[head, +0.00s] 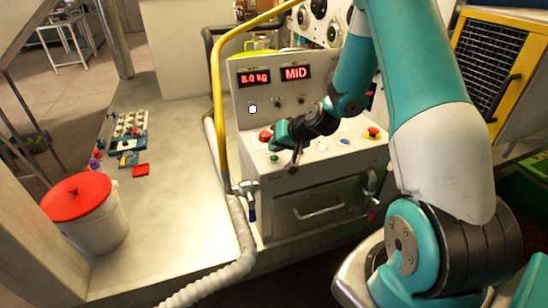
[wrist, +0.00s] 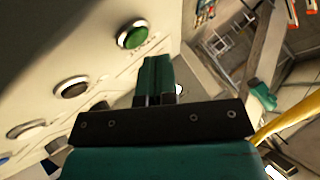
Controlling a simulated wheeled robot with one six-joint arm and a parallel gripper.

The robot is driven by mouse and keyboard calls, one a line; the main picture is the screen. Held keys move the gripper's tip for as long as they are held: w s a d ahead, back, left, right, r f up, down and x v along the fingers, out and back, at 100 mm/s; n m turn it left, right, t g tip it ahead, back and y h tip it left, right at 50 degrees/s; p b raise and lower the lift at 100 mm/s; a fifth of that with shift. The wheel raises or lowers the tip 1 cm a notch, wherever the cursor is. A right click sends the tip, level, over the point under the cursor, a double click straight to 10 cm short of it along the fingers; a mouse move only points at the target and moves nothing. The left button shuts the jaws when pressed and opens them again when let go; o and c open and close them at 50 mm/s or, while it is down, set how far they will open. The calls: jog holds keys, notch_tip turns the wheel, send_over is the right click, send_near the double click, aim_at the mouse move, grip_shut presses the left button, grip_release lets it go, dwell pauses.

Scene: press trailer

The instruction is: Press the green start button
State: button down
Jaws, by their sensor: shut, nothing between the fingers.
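The green button (head: 273,157) sits near the front left of the sloped control panel (head: 312,153). In the wrist view a round green button (wrist: 132,37) with a pale metal ring is on the cream panel, above and left of my fingers, with small lettering beside it. My gripper (head: 293,166) is shut and empty, low over the panel just right of the green button in the head view. Its teal fingers (wrist: 157,75) show in the wrist view, apart from the button in the picture. Whether the tips touch the panel, I cannot tell.
A red mushroom button (head: 265,136) and a red-and-yellow one (head: 373,132) stand on the same panel, with blue and white buttons between. A yellow rail (head: 217,105) rises at the left. The upright panel's displays read "8.0 kg" and "MID". A red-lidded bucket (head: 100,228) stands left.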

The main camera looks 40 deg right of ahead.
aim_at(275, 157)
dwell(0.4)
jog(key=shift+f+b, duration=0.45)
jog(key=shift+b, duration=0.05)
jog(key=shift+f+b, duration=0.35)
jog(key=shift+b, duration=0.05)
dwell(0.4)
dwell(0.4)
jog(key=shift+r+p, duration=0.5)
jog(key=shift+r, duration=0.3)
jog(key=shift+r+p, duration=1.75)
jog(key=shift+r, duration=0.85)
jog(key=shift+f, duration=0.1)
